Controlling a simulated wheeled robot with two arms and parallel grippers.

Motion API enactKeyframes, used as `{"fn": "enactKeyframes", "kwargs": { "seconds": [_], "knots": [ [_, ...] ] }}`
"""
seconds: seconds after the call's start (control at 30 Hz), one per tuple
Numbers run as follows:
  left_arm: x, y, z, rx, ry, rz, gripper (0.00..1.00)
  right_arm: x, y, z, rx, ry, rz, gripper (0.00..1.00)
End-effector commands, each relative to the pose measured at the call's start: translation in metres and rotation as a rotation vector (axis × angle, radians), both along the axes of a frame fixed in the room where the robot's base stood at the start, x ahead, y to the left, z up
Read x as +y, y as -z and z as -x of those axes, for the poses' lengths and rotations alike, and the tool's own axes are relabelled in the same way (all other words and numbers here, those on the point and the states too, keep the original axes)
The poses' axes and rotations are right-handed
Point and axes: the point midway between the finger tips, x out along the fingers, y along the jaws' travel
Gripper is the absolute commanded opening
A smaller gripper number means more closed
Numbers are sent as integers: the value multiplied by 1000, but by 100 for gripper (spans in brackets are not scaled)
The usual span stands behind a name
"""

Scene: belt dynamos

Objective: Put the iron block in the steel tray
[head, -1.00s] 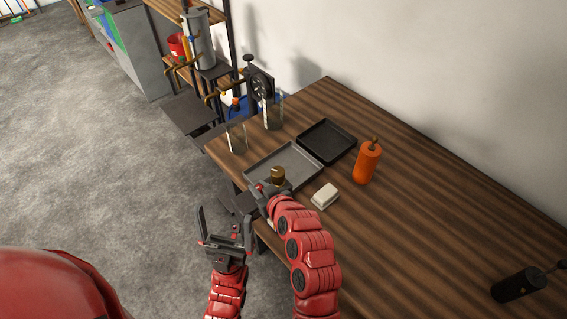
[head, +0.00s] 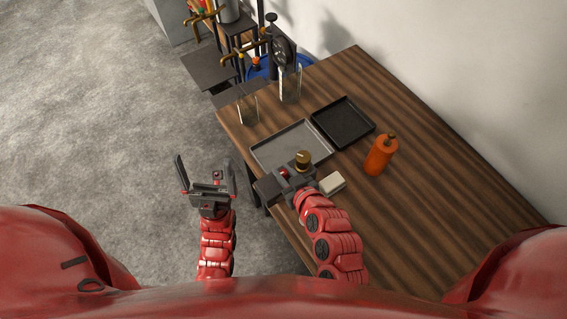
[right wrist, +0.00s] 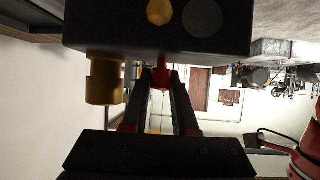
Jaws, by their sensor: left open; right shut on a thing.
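The grey steel tray (head: 263,147) lies on the wooden table. My right gripper (head: 297,177) is at its near edge. In the right wrist view the gripper (right wrist: 163,78) is shut at a dark block (right wrist: 105,30), which I take for the iron block. A brass knob (right wrist: 104,80) shows against the block's side; a brass knob (head: 303,157) also shows over the tray's near right part in the head view. Whether the block touches the tray is hidden. My left gripper (head: 205,178) is open and empty, left of the table over the floor.
A black tray (head: 343,122) adjoins the steel tray. A pale block (head: 332,183) sits close right of my right gripper, with an orange bottle (head: 380,156) beyond it. Two glass vessels (head: 248,108) (head: 291,84) stand behind. The right table area (head: 440,200) is clear.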

Motion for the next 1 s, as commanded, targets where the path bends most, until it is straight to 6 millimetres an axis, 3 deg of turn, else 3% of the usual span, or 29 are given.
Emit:
{"fn": "enactKeyframes", "kwargs": {
  "seconds": [0.03, 0.1, 0.47, 0.57, 0.7, 1.0],
  "knots": [
    [0, 16, 0, 0, 0, 0, 100, -3, 5, -14, -14, 9, -6, 0],
    [0, 29, 0, 1, 0, 0, 100, -4, 7, -30, -15, 9, -7, 0],
    [0, 91, 0, 0, 0, 0, 100, -11, 12, -94, -15, 4, -6, 0],
    [0, 94, 0, 0, 0, 0, 100, -14, 10, -116, -13, 5, -6, 0],
    [0, 82, 0, 0, 0, 0, 100, -16, 9, -131, -5, 4, -1, 0],
    [0, 72, 0, 0, 0, 0, 100, -16, 22, -139, -1, 3, -2, 0]
  ]
}}
